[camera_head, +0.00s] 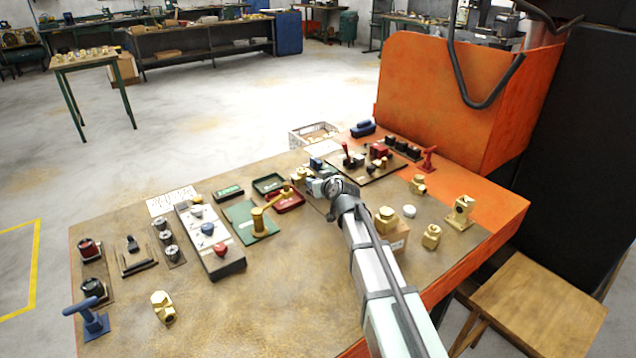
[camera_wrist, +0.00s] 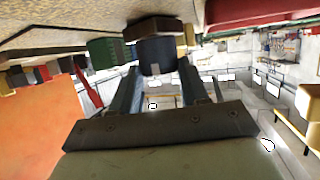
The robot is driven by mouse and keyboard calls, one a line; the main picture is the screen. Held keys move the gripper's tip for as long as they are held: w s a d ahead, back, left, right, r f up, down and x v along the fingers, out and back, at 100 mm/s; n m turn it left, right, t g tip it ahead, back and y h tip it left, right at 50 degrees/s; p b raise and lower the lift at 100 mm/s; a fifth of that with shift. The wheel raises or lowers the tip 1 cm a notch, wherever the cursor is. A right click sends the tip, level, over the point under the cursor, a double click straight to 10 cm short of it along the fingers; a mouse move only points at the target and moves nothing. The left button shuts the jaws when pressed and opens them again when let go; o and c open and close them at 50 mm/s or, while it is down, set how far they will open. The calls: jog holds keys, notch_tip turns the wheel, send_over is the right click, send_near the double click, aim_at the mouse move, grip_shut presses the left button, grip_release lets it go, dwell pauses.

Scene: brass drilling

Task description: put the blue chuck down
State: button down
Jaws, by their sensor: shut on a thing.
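The blue chuck (camera_wrist: 158,57) is a short dark blue cylinder in the wrist view, between the two fingers of my gripper (camera_wrist: 160,80). The gripper is shut on it. A dark brown block (camera_wrist: 155,27) lies right behind the chuck in that view; I cannot tell whether they touch. In the head view my gripper (camera_head: 333,186) is low over the middle of the bench (camera_head: 300,290), and my wrist hides most of what it holds.
A green part (camera_wrist: 106,52) is close beside the chuck in the wrist view. A brass crank (camera_head: 266,215) and a red tray (camera_head: 288,200) are left of my gripper. The bench's front middle is clear.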

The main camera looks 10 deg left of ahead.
jog(key=c, duration=0.6)
grip_release()
jog(key=shift+f, duration=0.1)
jog(key=shift+o, duration=0.2)
jog(key=v, duration=1.2)
